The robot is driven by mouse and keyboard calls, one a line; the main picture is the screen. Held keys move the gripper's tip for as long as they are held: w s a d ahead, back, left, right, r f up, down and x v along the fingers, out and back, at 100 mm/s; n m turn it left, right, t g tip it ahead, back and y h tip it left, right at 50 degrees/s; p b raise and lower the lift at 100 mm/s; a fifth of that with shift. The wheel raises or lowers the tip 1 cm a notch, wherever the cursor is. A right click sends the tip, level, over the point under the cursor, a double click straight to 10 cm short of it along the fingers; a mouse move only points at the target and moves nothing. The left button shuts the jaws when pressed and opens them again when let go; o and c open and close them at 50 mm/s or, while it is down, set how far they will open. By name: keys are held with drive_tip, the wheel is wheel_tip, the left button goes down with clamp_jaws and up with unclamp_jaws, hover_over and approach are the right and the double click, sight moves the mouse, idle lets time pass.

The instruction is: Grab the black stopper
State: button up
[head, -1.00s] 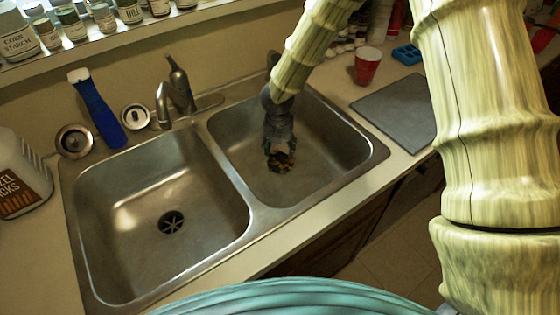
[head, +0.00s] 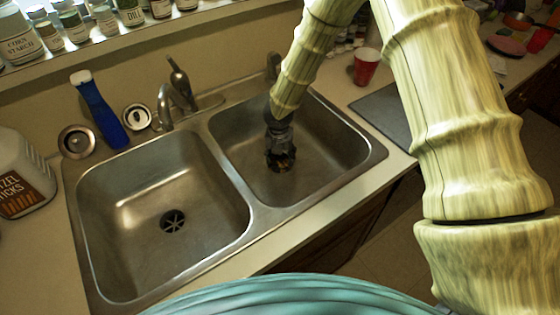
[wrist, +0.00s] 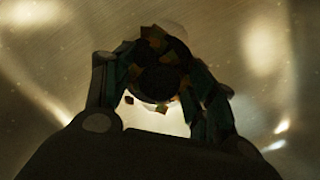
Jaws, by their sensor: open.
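A dark round thing (wrist: 158,80), which looks like the black stopper, sits low in the right sink basin (head: 325,165) in the wrist view. Small orange and green bits show around its edge. Its outline is dim, and I cannot make it out apart from the gripper in the head view. My gripper (head: 280,160) points down into the right basin, around the drain area. In the wrist view my gripper (wrist: 160,85) is open, with a finger on either side of the dark round thing. I cannot tell whether the fingers touch it.
The left basin (head: 130,235) is empty, with an open drain (head: 173,221). A faucet (head: 180,92) stands behind the divider. Two round metal pieces (head: 76,141) (head: 136,117) and a blue-handled tool (head: 98,110) are at the back left. A red cup (head: 366,67) and grey mat (head: 385,115) are right.

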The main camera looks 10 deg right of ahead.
drive_tip(key=c, duration=1.1)
drive_tip(key=shift+r, duration=0.15)
